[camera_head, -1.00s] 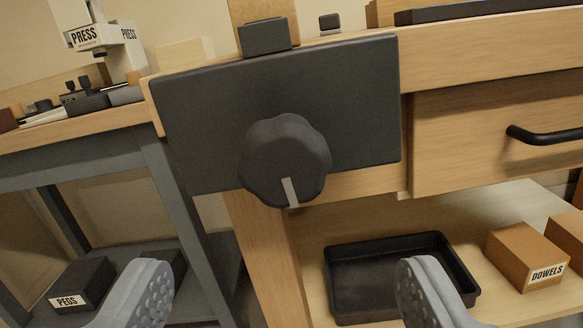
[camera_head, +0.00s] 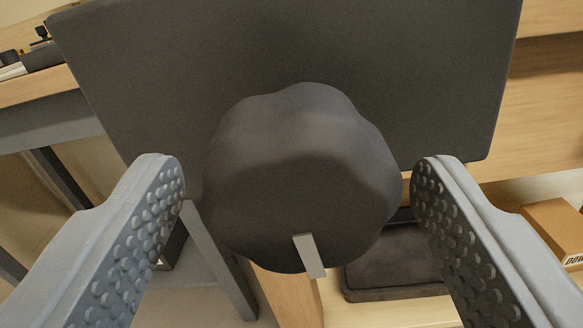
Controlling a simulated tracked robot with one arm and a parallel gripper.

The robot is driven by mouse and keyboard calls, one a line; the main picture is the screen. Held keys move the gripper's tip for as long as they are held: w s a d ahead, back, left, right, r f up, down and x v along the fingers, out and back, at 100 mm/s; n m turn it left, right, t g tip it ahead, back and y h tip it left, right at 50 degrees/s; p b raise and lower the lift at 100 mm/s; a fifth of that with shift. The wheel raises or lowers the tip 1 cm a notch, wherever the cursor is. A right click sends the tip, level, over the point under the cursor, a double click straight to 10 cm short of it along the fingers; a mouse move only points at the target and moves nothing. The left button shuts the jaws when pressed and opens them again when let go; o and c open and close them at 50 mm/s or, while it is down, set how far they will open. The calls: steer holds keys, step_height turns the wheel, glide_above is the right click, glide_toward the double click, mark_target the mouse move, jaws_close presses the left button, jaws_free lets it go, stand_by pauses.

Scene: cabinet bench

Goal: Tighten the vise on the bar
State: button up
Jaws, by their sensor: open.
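The vise's dark plate (camera_head: 420,70) fills the upper part of the view on the front of the wooden bench. Its dark lobed knob (camera_head: 300,170) is large and close in the middle, with a light marker stripe (camera_head: 309,256) at its lower edge, slightly right of straight down. My gripper (camera_head: 298,180) is open, one studded finger on each side of the knob. A gap shows on both sides, and no contact is visible. The bar is not visible in this view.
A black tray (camera_head: 395,284) lies on the lower shelf behind the knob. A brown box (camera_head: 556,232) with a partly cut label stands at the right. A grey-legged table (camera_head: 50,122) is at the left.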

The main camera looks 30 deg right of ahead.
steer(key=c, duration=0.9)
steer(key=shift+o, duration=0.2)
steer(key=shift+w+m+b, duration=0.1)
steer(key=shift+m+b, duration=1.4)
steer(key=shift+b, duration=0.1)
steer(key=shift+d+f+m+b, duration=0.1)
steer(key=shift+f+m+b, duration=0.1)
steer(key=shift+m+b, duration=1.5)
steer(key=shift+b, duration=0.45)
steer(key=shift+m, duration=0.5)
steer(key=o, duration=0.9)
steer(key=shift+r, duration=0.1)
steer(key=shift+c, duration=0.2)
